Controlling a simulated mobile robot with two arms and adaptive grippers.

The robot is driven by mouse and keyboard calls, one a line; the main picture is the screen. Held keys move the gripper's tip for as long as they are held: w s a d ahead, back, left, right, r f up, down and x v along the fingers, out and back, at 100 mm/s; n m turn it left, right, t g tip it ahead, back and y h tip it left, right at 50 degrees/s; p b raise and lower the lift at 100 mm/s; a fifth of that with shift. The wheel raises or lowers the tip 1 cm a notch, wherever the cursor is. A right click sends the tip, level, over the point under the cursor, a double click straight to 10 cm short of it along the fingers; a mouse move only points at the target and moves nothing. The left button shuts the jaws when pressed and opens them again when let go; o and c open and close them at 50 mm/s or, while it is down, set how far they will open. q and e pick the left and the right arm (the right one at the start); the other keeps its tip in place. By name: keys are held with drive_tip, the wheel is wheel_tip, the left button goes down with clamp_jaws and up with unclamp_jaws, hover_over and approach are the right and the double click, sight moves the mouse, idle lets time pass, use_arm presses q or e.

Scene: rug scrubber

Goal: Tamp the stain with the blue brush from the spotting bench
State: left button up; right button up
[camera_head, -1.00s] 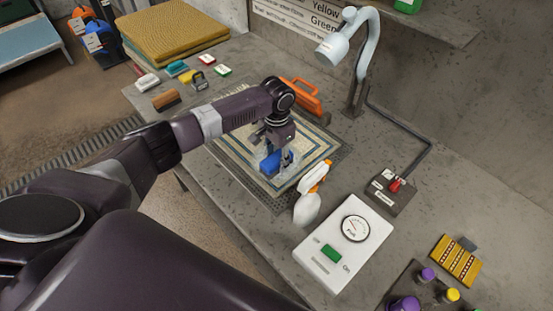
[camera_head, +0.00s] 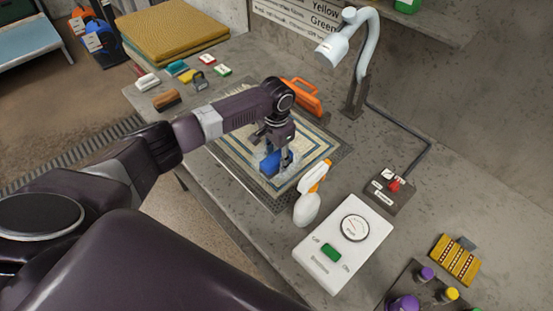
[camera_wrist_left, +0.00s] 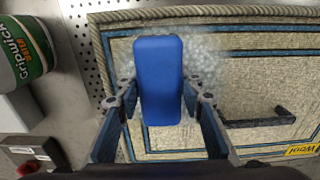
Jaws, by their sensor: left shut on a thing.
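My left gripper (camera_head: 280,160) is shut on the blue brush (camera_head: 269,164) over the rug sample on the bench. In the left wrist view the blue brush (camera_wrist_left: 160,78) stands between both fingers (camera_wrist_left: 158,100). The cream rug (camera_head: 308,163) has blue border lines and lies on a perforated grey plate (camera_head: 341,157). A pale, foamy patch (camera_wrist_left: 205,60) shows on the rug beside the brush. The brush hides what lies under it, and I cannot tell whether it touches the rug. No distinct stain colour shows. My right gripper is not in view.
A white spray bottle (camera_head: 306,207) stands right of the rug near a white meter box (camera_head: 343,245). An orange tool (camera_head: 304,97) lies behind. Several other brushes (camera_head: 166,99) lie at the far left. A lamp (camera_head: 340,45) rises at the back.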

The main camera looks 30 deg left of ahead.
use_arm(q)
drive_tip(key=shift+s+f, duration=0.15)
idle(0.7)
drive_tip(key=shift+r+p, duration=0.65)
drive_tip(key=shift+p, duration=0.3)
drive_tip(key=shift+f+b, duration=0.3)
drive_tip(key=shift+f, duration=0.15)
drive_tip(key=shift+f+p, duration=0.25)
drive_tip(key=shift+p, duration=0.3)
idle(2.0)
